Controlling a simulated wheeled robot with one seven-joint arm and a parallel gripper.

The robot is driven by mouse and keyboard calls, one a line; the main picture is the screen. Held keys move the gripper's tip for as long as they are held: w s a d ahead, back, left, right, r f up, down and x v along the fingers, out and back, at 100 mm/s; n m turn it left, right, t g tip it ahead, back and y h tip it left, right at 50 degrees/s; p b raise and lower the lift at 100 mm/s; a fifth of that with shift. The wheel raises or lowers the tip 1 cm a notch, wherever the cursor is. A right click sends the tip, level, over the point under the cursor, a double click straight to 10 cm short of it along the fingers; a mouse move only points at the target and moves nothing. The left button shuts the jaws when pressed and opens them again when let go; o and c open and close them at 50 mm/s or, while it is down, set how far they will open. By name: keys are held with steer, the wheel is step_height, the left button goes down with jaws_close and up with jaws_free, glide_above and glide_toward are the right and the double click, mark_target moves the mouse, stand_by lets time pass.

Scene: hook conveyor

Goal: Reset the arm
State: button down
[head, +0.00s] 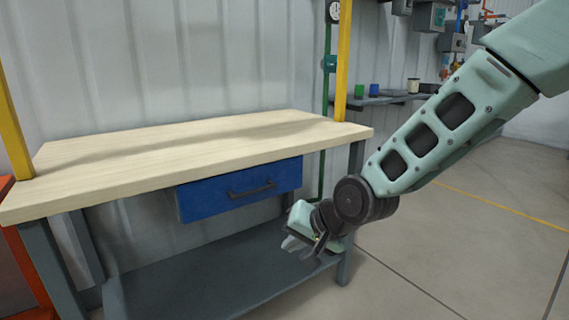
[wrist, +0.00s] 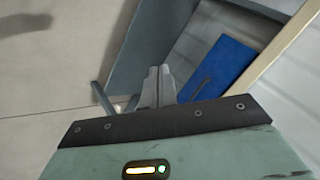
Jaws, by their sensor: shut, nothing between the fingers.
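My arm reaches in from the right in the head view, pale green with dark joints. My gripper (head: 292,244) hangs low by the right end of the workbench, below tabletop height and in front of the lower shelf. In the wrist view my gripper (wrist: 158,72) shows its two grey fingers close together, shut with nothing between them. No object is held.
The workbench (head: 150,155) has a bare wooden top. Its blue drawer (head: 240,190) is shut and also shows in the wrist view (wrist: 222,66). A grey lower shelf (head: 200,275) is empty. Back right, a wall shelf (head: 385,100) holds small items. The floor at right is clear.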

steer(key=s+d+r+n+g+h, duration=0.1)
steer(key=s+d+n+g+h, duration=0.35)
steer(key=s, duration=0.95)
steer(key=s+d+r+n+g+h, duration=0.1)
steer(key=s+d+n, duration=0.55)
steer(key=s, duration=0.65)
step_height(320, 180, up, 17)
steer(key=d+m+p, duration=0.1)
steer(key=p, duration=1.6)
steer(key=shift+r+m+p, duration=0.2)
steer(key=shift+m+p, duration=0.1)
steer(key=shift+p, duration=0.05)
